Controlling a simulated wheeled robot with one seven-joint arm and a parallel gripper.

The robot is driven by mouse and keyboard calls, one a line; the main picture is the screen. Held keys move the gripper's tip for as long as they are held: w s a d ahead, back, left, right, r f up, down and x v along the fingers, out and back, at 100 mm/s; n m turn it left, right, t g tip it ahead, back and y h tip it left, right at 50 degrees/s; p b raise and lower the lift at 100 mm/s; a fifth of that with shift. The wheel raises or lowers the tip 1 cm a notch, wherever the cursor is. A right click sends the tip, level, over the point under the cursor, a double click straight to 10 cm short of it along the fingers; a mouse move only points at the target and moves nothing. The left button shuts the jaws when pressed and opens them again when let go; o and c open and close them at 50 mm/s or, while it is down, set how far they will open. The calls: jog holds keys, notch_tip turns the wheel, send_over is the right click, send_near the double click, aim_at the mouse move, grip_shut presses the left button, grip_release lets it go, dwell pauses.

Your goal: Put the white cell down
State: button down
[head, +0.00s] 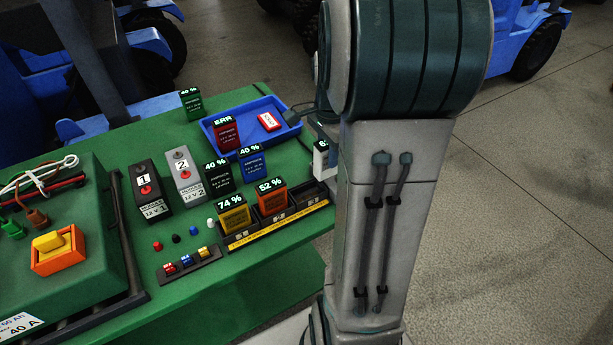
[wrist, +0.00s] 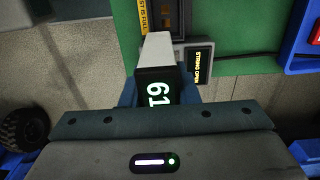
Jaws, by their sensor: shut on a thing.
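The white cell (wrist: 157,47) is in my gripper (wrist: 158,92), with its black top reading 61 in the wrist view. The blue fingers are shut on either side of it. In the head view the white cell (head: 320,163) shows as a sliver beside my arm, by the right end of the black rack (head: 318,207); my arm hides the rest. The wrist view shows the rack (wrist: 183,14) just past the cell's far end, near the green table's edge. I cannot tell whether the cell touches anything.
A blue tray (head: 222,116) holds a red-and-white card. A small display (wrist: 200,62) reads STRING OPEN.

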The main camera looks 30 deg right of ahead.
jog(key=shift+w+a+f, duration=0.2)
jog(key=shift+a+f, duration=0.6)
jog(key=shift+f, duration=0.35)
jog(key=shift+w+a+f, duration=0.15)
jog(key=shift+a+f, duration=0.6)
jog(key=shift+f, duration=0.4)
jog(key=shift+w+a+f, duration=0.2)
jog(key=shift+a+f, duration=0.6)
jog(key=shift+f, duration=0.35)
jog(key=shift+f, duration=0.1)
jog(key=shift+f, duration=0.15)
jog(key=c, duration=1.1)
grip_release()
jog(key=shift+r, duration=0.2)
